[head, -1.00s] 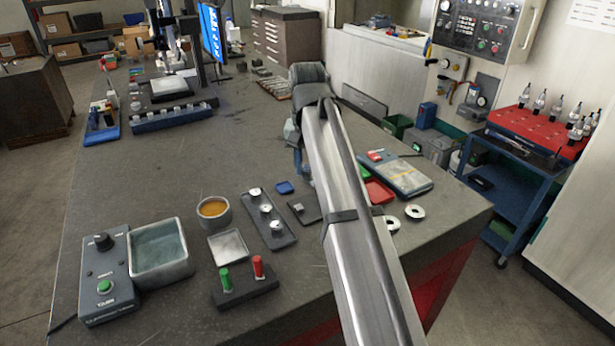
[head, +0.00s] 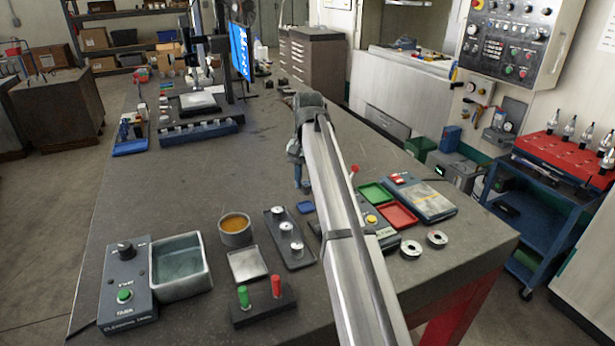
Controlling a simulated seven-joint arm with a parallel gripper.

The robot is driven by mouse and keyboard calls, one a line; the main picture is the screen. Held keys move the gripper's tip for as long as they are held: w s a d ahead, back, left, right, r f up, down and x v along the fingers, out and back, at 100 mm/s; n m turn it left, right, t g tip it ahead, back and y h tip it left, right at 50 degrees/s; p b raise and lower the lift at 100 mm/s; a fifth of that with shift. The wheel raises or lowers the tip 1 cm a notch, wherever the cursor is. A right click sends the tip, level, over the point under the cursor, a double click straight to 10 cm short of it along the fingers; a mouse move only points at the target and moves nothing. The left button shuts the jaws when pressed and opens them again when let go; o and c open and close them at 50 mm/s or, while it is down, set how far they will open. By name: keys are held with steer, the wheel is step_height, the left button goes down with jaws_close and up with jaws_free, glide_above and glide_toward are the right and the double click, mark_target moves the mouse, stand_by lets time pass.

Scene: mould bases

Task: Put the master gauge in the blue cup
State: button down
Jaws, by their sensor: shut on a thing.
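My gripper (head: 302,186) is over the middle of the bench in the head view, pointing down. It is small and partly behind my own arm. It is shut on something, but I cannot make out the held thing. I cannot pick out the master gauge with certainty. A small blue square piece (head: 306,207), perhaps the blue cup, sits on the bench just below the gripper in the picture. I cannot tell the height of the gripper above it.
A dark rack (head: 289,240) with three ringed posts, an amber-filled bowl (head: 235,232), a square plate (head: 247,265) and a red-and-green plug stand (head: 263,308) lie left of my arm. A green tray (head: 376,193) and red tray (head: 398,215) lie right.

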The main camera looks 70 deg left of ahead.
mark_target(306, 193)
steer(key=shift+f, duration=2.35)
steer(key=c, duration=0.7)
jaws_free()
steer(key=shift+c, duration=0.2)
step_height(306, 193, up, 14)
steer(key=w+a, duration=0.1)
steer(key=shift+f, duration=0.15)
